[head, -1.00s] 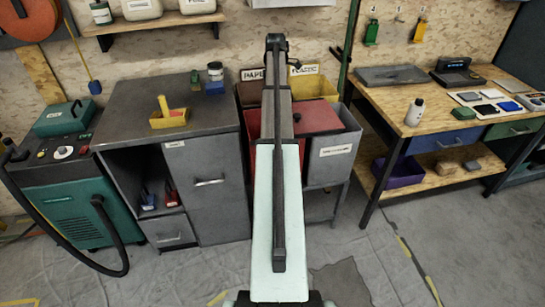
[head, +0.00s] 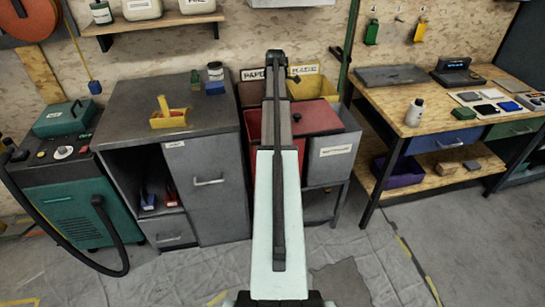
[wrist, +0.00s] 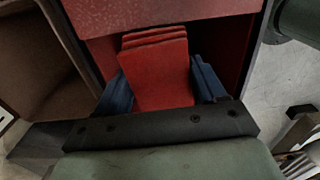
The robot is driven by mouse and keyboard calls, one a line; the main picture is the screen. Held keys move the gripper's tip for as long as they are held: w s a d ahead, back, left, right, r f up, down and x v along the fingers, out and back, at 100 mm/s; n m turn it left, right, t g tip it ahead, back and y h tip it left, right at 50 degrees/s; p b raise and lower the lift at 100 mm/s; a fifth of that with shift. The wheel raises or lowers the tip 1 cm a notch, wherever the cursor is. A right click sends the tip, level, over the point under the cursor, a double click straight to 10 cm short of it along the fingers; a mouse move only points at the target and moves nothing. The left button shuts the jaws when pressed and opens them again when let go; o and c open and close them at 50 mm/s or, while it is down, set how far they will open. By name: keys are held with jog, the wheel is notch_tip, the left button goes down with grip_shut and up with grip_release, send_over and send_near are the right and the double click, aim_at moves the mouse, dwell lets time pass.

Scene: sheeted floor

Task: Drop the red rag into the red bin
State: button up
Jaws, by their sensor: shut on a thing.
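The red rag (wrist: 158,75) is a folded red pad, held between the two blue fingers of my gripper (wrist: 163,84) in the wrist view. The red bin (wrist: 224,42) is right behind and below it, with its dark red inside showing around the rag. In the head view the red bin (head: 254,126) stands in the bin rack, partly covered by my arm. A red lid-like panel (head: 317,117) is to the right of my arm. My gripper and the rag are hidden behind my arm in the head view. How deep the rag is relative to the bin's rim I cannot tell.
A grey bin (head: 335,155) is to the right. A grey cabinet (head: 200,110) stands left, a wooden workbench (head: 400,125) right. The floor in front is clear.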

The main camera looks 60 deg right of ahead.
jog(key=o, duration=1.1)
notch_tip(320, 180, up, 14)
jog(key=shift+f, duration=0.1)
jog(key=shift+a, duration=0.1)
dwell(0.4)
